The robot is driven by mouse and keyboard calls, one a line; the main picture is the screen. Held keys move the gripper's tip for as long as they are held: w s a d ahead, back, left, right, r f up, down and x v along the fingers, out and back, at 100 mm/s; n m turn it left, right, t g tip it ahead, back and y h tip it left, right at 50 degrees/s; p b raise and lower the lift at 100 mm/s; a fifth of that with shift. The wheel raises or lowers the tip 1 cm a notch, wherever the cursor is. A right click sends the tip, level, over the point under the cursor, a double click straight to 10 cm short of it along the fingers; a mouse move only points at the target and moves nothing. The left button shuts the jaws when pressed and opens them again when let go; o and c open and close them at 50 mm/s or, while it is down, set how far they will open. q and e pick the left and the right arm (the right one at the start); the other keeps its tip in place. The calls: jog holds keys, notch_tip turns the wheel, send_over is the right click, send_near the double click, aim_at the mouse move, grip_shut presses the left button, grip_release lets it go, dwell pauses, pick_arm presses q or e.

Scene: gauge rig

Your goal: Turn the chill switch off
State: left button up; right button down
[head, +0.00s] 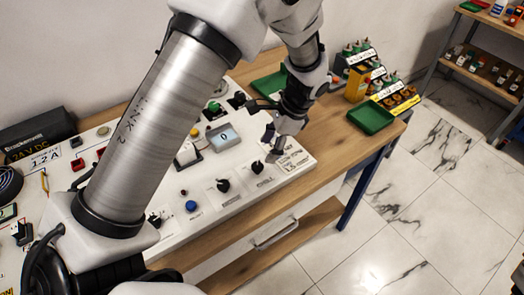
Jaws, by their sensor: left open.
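A white control panel (240,196) lies on a wooden bench and carries several switches and buttons. Two black rotary knobs sit near its front edge: one left knob (223,185) and one right knob (257,167), each with a small label under it. The labels are too small to read surely, so I cannot tell which control is the chill switch or its setting. My left gripper (262,124) is open and empty above the panel's right part, behind the right knob and right of the display. My left arm hides much of the panel's middle. My right gripper is not in view.
A small display (223,137) reading 0 and a blue button (191,206) are on the panel. A green tray (371,117) and a yellow container (357,84) stand to the right on the bench. A black 24 V DC box (38,134) is at the left. Marble floor is clear at right.

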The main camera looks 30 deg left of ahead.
aim_at(258, 166)
pick_arm(q)
jog(key=shift+s+a+f, duration=0.2)
jog(key=shift+s+f, duration=0.9)
jog(key=shift+f, duration=0.15)
jog(key=f, duration=0.1)
jog(key=a+f, duration=0.1)
jog(key=f, duration=0.1)
jog(key=shift+w+a+p, duration=0.1)
jog(key=shift+a+p, duration=0.1)
jog(key=shift+p, duration=0.2)
jog(key=shift+w+a+f, duration=0.1)
jog(key=shift+f, duration=0.1)
jog(key=shift+r, duration=0.15)
jog(key=shift+s+d+r, duration=0.1)
jog(key=shift+s+d, duration=0.15)
jog(key=c, duration=0.4)
grip_shut()
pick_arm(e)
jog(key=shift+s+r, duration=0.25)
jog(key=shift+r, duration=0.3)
